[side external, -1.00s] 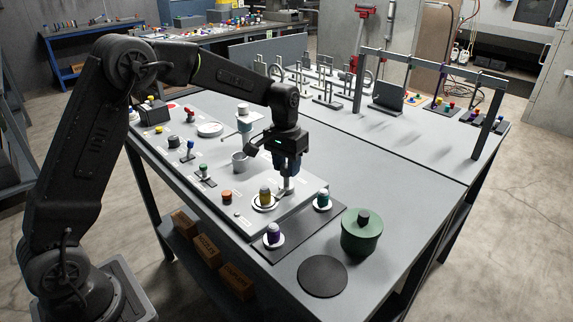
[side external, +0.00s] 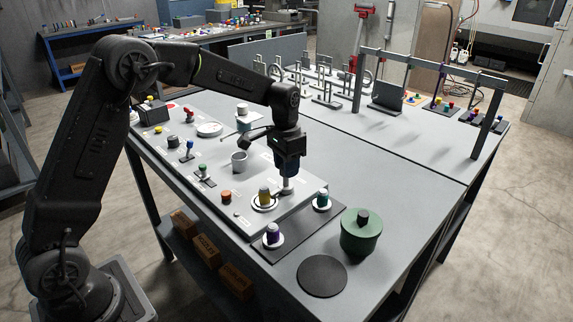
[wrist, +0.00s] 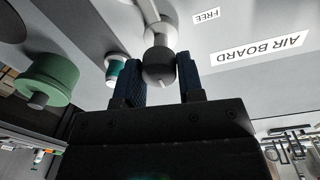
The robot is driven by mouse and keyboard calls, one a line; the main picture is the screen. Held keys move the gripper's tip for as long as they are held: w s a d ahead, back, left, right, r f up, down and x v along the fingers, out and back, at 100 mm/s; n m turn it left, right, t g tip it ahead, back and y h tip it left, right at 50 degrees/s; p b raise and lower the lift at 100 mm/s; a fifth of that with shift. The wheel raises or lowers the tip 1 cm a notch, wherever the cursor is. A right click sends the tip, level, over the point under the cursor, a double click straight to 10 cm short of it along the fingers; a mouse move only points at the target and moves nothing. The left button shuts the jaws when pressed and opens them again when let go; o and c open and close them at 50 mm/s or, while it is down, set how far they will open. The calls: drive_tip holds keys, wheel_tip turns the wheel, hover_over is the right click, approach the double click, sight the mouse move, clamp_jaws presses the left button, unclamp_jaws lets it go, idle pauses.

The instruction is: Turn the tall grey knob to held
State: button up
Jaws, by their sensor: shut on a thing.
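The tall grey knob (wrist: 158,66) shows in the wrist view as a rounded dark grey cap on a pale base. My gripper (wrist: 160,82) is shut on it, with one blue finger on each side of the cap. In the side view my gripper (side external: 288,172) points straight down over the knob, hiding most of it; only a pale lower part (side external: 287,187) shows under the fingers. A label reading FREE (wrist: 206,15) lies beside the knob's base. I cannot see a label reading held.
An AIR BOARD label (wrist: 258,48) lies on the panel. Close by stand a yellow knob (side external: 264,197), a teal knob (side external: 322,199), a purple knob (side external: 273,234) and an orange button (side external: 226,196). A grey cup (side external: 239,163) and a green lidded pot (side external: 361,233) are near.

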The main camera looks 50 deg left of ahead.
drive_tip(key=o, duration=0.9)
drive_tip(key=shift+o, duration=0.2)
wheel_tip(320, 180, up, 14)
drive_tip(key=shift+a, duration=0.3)
drive_tip(key=shift+w+f, duration=0.1)
